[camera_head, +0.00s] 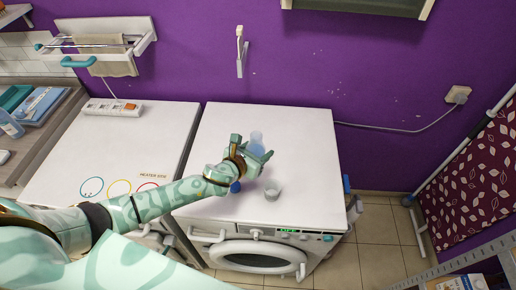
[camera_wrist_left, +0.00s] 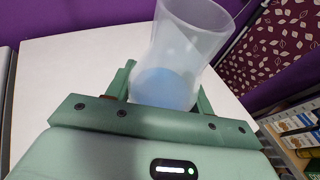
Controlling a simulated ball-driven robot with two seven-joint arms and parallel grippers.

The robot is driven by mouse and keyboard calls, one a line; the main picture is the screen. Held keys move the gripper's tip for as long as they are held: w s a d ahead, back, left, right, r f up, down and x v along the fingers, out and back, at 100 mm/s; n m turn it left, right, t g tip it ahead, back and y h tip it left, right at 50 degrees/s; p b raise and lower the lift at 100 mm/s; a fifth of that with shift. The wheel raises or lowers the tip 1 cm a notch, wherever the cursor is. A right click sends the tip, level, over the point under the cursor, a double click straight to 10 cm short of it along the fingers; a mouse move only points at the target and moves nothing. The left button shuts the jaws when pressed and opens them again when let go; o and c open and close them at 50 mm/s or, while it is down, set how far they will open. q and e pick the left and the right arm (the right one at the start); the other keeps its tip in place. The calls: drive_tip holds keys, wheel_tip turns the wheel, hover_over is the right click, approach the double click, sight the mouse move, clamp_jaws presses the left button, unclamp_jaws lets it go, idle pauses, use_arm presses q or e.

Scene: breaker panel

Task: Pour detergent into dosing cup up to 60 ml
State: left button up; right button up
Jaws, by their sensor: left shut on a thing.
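My left gripper (camera_head: 252,149) is over the white washing machine (camera_head: 300,128), shut on a translucent bluish detergent container (camera_head: 257,138). In the left wrist view the container (camera_wrist_left: 188,45) stands between the fingers, its clear upper part widening away from them. Blue (camera_wrist_left: 162,86) shows low inside it. A small grey dosing cup (camera_head: 272,190) stands on the machine top near the front edge, below and right of the gripper in the picture, apart from it. Its fill level is too small to read. My right gripper is not in view.
A small blue object (camera_head: 235,187) lies partly hidden by my left wrist. A white heater-side top (camera_head: 110,150) with a power strip (camera_head: 113,108) adjoins on the left. The machine's back right top is clear.

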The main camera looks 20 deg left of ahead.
use_arm(q)
drive_tip(key=shift+r, duration=0.15)
drive_tip(key=shift+w+a+r+m+y+p, duration=0.15)
drive_tip(key=shift+a+m+y+p, duration=0.15)
drive_tip(key=shift+a+m+p, duration=0.3)
drive_tip(key=w+a+f+m+t+y+b, duration=0.1)
drive_tip(key=a+f+m+t+y+b, duration=0.2)
drive_tip(key=m, duration=0.6)
drive_tip(key=shift+f+m+t+y+b, duration=0.35)
drive_tip(key=shift+f+y, duration=0.25)
drive_tip(key=shift+f, duration=0.65)
drive_tip(key=shift+s+f+m+b, duration=0.1)
drive_tip(key=shift+f+m+b, duration=0.25)
drive_tip(key=shift+f, duration=0.05)
idle(3.1)
